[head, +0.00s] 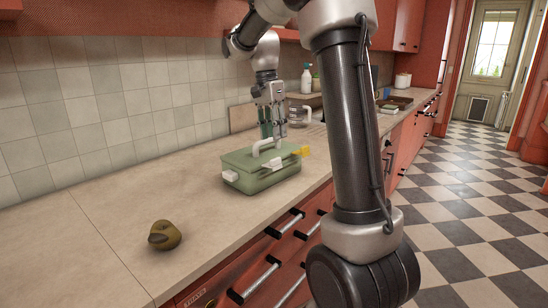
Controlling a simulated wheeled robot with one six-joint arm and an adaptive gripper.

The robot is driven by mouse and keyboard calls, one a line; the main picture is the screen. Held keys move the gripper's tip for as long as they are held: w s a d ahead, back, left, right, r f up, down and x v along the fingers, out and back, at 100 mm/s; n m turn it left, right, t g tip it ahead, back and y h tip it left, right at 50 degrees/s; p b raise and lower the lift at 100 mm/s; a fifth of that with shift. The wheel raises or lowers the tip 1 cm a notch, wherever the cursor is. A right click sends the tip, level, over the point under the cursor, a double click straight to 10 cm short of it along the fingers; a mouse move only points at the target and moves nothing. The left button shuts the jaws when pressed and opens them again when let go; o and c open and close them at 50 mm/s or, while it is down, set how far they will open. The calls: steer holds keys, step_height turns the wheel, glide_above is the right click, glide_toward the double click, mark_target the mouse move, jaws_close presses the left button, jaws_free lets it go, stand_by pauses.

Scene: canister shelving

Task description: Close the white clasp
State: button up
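A green lidded box (258,180) sits on the countertop, with its lid lying down on it and a white handle (264,146) on top. A white clasp (230,176) is on the box's left end; at this size I cannot tell whether it is fully latched. A yellow clasp (304,151) sticks out at the right end. My gripper (272,134) points down just above or behind the lid, near the handle. I cannot tell whether it touches the box. Its finger gap is too small to read.
A dark olive duck-like object (164,235) lies on the counter (125,208) at the front left. A clear jar (300,116) and a soap bottle (306,79) stand farther back. The tiled wall borders the counter. Drawers with bar handles (262,280) line the front.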

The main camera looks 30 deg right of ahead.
mark_target(271, 163)
steer(key=f, duration=0.2)
steer(key=s+f, duration=0.1)
steer(key=f, duration=0.4)
steer(key=shift+s+d+f, duration=0.15)
steer(key=shift+f, duration=0.2)
jaws_close()
